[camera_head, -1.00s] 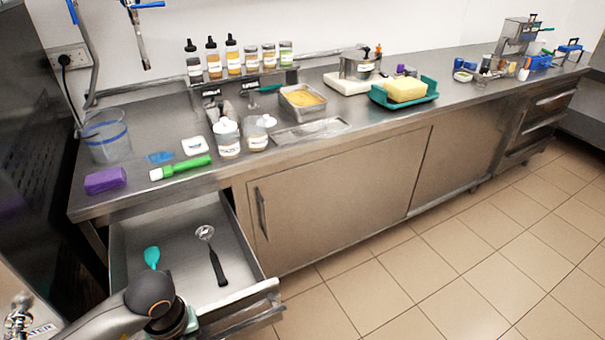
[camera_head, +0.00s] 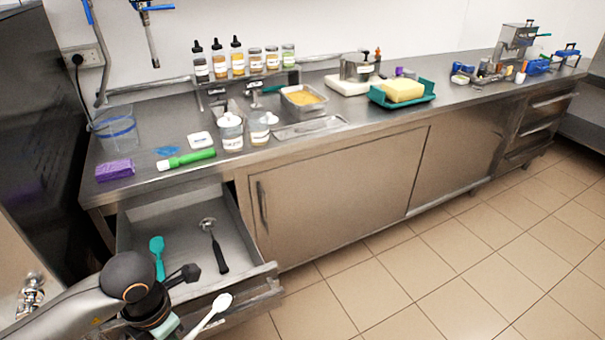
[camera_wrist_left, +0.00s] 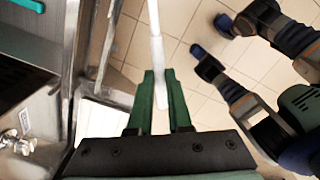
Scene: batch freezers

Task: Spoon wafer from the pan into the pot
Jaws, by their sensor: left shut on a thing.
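My left gripper (camera_wrist_left: 163,100) is shut on a white spoon (camera_head: 212,312), held above the front edge of the open drawer. The spoon's pale stem (camera_wrist_left: 156,60) runs between the green fingers in the left wrist view. A metal pan (camera_head: 305,110) with yellow crumbly wafer (camera_head: 303,97) sits on the counter's middle. A steel pot (camera_head: 356,67) stands farther right on a white board. The spoon is well apart from both.
The open drawer (camera_head: 185,200) holds a teal spoon (camera_head: 157,257) and a black-handled steel scoop (camera_head: 216,250). White-lidded jars (camera_head: 231,134) stand before the pan. A teal tray (camera_head: 385,101) with a yellow block is right of it. The floor in front is clear.

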